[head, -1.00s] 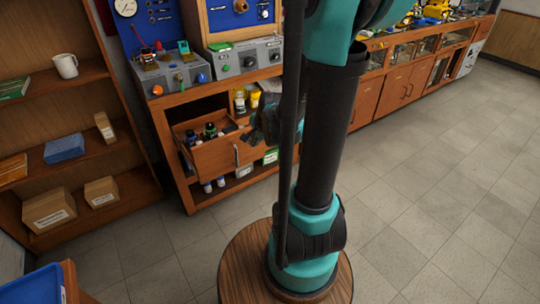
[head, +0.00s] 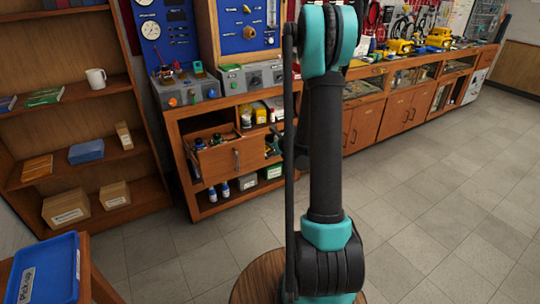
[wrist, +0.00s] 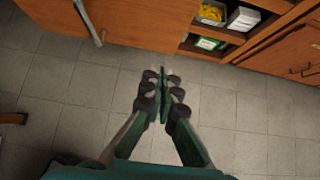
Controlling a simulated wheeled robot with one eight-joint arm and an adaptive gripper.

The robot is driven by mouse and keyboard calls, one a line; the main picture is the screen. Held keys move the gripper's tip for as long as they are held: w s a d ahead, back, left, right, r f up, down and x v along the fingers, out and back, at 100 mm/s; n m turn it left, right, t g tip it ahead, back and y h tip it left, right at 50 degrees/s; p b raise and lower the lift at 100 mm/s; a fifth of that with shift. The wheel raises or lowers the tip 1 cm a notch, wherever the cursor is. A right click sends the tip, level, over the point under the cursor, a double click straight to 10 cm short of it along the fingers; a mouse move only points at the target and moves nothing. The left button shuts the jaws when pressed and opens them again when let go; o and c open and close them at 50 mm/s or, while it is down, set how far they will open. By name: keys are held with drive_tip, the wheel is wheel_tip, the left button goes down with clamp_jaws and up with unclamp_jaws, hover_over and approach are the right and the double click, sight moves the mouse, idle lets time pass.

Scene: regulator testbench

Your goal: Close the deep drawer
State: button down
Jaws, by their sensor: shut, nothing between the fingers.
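The deep drawer (head: 218,161) is pulled out of the wooden bench in the head view, with several bottles inside. In the head view my arm hides most of the gripper; a dark green part shows just right of the drawer. I cannot tell whether it touches the drawer.
Below the drawer, a shelf holds small bottles (head: 219,190) and boxes (head: 247,181). A bookcase (head: 95,120) stands at left, and a blue tray (head: 48,268) is at lower left. Cabinets (head: 400,110) run along the right. The floor at right is clear.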

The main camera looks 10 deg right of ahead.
drive_tip(key=x, duration=0.3)
drive_tip(key=w+r+x, duration=0.1)
drive_tip(key=x, duration=0.6)
drive_tip(key=shift+w+a, duration=0.3)
drive_tip(key=shift+w, duration=0.15)
drive_tip(key=shift+w+a, duration=0.15)
drive_tip(key=shift+w, duration=0.3)
